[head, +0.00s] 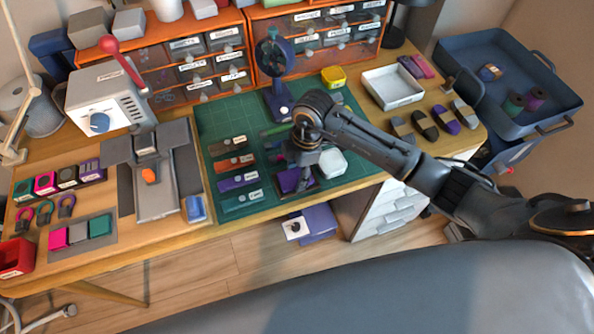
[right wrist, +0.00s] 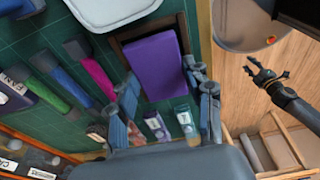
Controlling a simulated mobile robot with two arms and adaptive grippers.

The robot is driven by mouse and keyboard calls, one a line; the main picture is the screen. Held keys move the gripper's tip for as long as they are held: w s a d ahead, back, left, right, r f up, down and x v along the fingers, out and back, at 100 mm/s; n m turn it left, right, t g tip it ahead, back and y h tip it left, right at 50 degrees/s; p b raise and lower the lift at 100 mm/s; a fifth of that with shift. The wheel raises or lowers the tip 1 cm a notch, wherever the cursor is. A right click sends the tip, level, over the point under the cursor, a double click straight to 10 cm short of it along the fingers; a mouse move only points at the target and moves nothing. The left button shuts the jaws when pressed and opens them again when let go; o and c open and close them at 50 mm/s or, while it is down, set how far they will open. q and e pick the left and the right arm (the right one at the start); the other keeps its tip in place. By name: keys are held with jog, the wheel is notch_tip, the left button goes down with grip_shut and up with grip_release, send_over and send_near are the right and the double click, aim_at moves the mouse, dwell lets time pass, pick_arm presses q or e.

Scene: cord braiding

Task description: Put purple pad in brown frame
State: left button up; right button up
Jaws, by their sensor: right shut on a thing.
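The purple pad (right wrist: 155,66) lies between the two fingers of my right gripper (right wrist: 166,90), which is shut on it. The brown frame (right wrist: 126,48) shows around the pad's left and top edges in the right wrist view. The pad overlaps the frame's opening, but I cannot tell whether it rests fully inside. In the head view my right gripper (head: 300,158) points down at the mat's front edge, with the purple pad (head: 290,181) partly hidden below it. My left gripper (right wrist: 268,78) shows in the right wrist view, open and empty, apart from the work area.
The green mat (head: 217,121) holds several labelled strips left of the gripper. A white dish (head: 332,163) stands close to its right. A blue desk fan (head: 274,57) stands behind. A white tray (head: 393,87) is at the back right.

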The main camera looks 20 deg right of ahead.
jog(key=shift+s+f, duration=0.1)
jog(key=shift+f, duration=0.2)
dwell(0.8)
jog(key=o, duration=1.3)
jog(key=shift+r, duration=0.55)
jog(key=r, duration=0.3)
jog(key=d+r, duration=0.1)
jog(key=r, duration=0.6)
jog(key=shift+d+r, duration=0.4)
